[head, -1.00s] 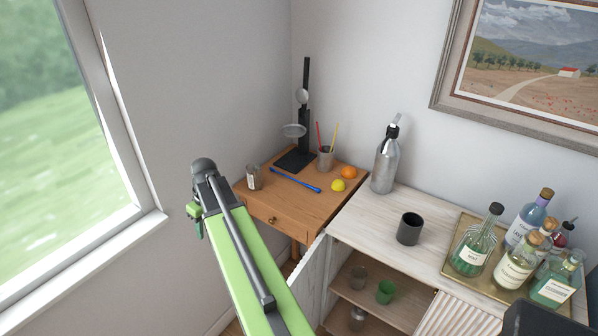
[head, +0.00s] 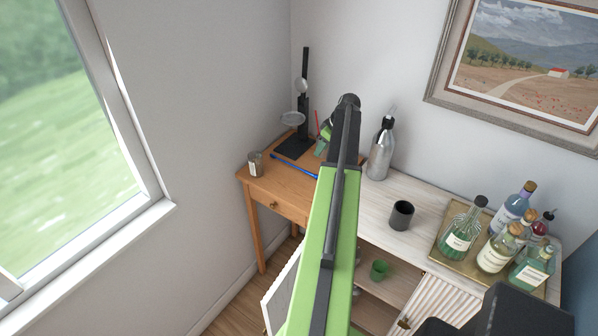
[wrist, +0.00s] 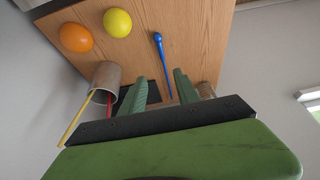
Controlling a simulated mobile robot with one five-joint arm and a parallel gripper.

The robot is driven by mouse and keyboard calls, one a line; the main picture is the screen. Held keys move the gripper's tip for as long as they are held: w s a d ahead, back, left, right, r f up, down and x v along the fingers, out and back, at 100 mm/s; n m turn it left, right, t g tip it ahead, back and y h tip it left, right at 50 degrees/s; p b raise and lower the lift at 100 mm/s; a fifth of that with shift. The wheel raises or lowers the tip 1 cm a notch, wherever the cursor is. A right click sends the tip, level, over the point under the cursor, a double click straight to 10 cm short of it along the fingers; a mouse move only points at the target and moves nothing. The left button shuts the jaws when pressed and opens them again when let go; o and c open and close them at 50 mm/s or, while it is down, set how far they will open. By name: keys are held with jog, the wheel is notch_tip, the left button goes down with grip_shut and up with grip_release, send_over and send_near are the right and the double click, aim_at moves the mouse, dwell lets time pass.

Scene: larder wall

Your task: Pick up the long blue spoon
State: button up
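The long blue spoon (head: 292,166) lies on the wooden desk (head: 284,186), its right part hidden behind my arm. In the wrist view the spoon (wrist: 161,52) shows ahead of my gripper, its thick blue end far off and its thin shaft running toward the gap between the fingers. My gripper (wrist: 160,77) is open, with its two green fingers apart and nothing held between them. In the head view my gripper (head: 323,139) is over the back of the desk, partly hidden by my arm.
The wrist view shows an orange (wrist: 76,37), a lemon (wrist: 117,22) and a tipped-looking pencil cup (wrist: 107,74) beside the spoon. A tin (head: 255,164) and a black stand (head: 303,115) are on the desk. A steel bottle (head: 380,150) and dark cup (head: 401,215) stand right.

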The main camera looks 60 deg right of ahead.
jog(key=b+x, duration=0.7)
jog(key=x, duration=0.3)
jog(key=shift+s+b, duration=0.15)
jog(key=shift+b, duration=0.25)
jog(key=shift+f, duration=0.2)
jog(key=shift+r, duration=0.15)
jog(key=b+x, duration=0.5)
jog(key=shift+a+f, duration=0.2)
jog(key=shift+f, duration=0.05)
jog(key=shift+r, duration=0.2)
grip_shut()
